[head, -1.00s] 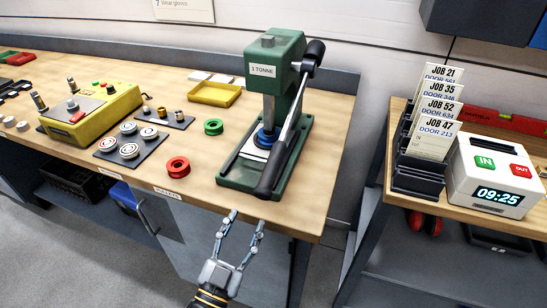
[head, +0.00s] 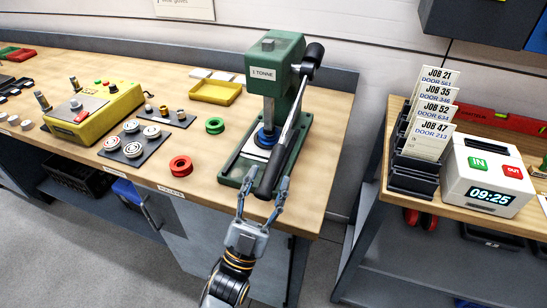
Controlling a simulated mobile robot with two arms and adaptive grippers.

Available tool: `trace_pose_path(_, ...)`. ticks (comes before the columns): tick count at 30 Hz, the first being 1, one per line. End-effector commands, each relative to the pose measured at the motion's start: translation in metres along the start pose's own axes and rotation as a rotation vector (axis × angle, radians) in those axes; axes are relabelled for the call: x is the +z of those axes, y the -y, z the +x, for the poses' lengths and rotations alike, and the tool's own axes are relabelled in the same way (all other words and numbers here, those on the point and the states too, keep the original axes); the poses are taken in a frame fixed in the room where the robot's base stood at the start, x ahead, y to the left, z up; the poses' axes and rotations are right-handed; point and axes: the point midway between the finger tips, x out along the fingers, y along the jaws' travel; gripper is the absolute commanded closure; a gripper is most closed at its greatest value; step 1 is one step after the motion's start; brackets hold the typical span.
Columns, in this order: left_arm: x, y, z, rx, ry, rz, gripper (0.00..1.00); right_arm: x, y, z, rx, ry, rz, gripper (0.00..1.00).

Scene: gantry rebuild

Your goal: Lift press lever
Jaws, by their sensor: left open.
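The green arbor press (head: 284,49), labelled "1 TONNE", stands on the workbench near its front right corner. Its lever (head: 291,122) slopes down toward me from the pivot and ends in a thick black grip (head: 271,173) low over the front of the press base. A black knob (head: 314,53) sits at the lever's upper end. My left gripper (head: 266,183) is open at the bench's front edge. Its fingertips are spread to the left and right of the grip's lower end in the picture; contact cannot be told. My right gripper is out of view.
A red ring (head: 181,166) and a green ring (head: 214,125) lie left of the press. A yellow tray (head: 216,93), a yellow control box (head: 92,115) and plates of small parts are farther left. At right, a second bench holds job cards (head: 431,138) and a time clock (head: 488,178).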

Motion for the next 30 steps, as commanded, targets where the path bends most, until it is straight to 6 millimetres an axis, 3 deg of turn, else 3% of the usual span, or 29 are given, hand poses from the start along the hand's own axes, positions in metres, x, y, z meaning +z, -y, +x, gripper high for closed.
trace_pose_path(1, -0.002, 0.001, 0.012, 0.000, -0.001, 0.000, 0.53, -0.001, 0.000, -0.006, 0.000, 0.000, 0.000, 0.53)
trace_pose_path(6, -0.001, 0.000, 0.031, 0.000, 0.001, 0.000, 0.53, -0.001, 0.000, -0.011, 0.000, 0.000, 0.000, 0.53)
trace_pose_path(18, 0.001, 0.000, 0.037, 0.001, 0.002, 0.000, 0.53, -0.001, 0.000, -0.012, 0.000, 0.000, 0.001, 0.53)
trace_pose_path(25, 0.001, 0.000, 0.037, 0.001, 0.002, 0.000, 0.98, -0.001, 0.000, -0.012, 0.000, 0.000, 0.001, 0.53)
trace_pose_path(30, 0.001, 0.000, 0.037, 0.001, 0.002, 0.000, 1.00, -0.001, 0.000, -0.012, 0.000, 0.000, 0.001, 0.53)
